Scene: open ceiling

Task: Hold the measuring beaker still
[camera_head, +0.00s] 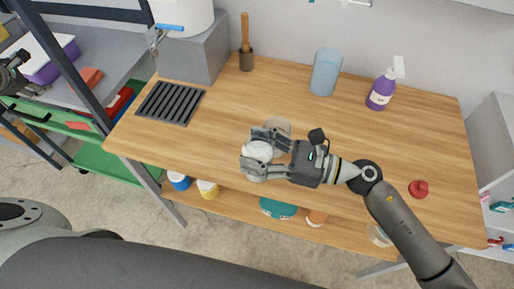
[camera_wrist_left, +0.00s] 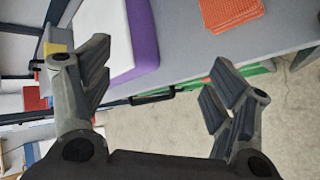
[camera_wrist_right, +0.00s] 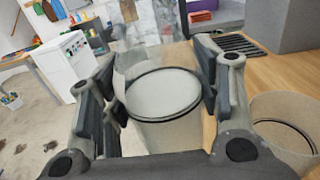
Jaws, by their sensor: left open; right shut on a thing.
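The measuring beaker (camera_head: 258,162) appears to be the clear vessel with a pale, whitish inside at the front edge of the wooden table. My right gripper (camera_head: 262,150) is shut on it, one finger on each side. In the right wrist view the beaker (camera_wrist_right: 165,100) stands between the fingers, its dark-lined round rim facing the camera. Its lower part is hidden. My left gripper (camera_head: 36,88) is at the far left of the head view, away from the beaker. In the left wrist view it (camera_wrist_left: 155,85) is open and empty.
A second clear vessel (camera_wrist_right: 283,125) stands close beside the held one. On the wooden table (camera_head: 420,130) are a blue cup (camera_head: 326,72), a purple spray bottle (camera_head: 384,88), a red knob-like object (camera_head: 418,189) and a dark grille (camera_head: 171,103). A purple-and-white box (camera_wrist_left: 143,38) lies near my left gripper.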

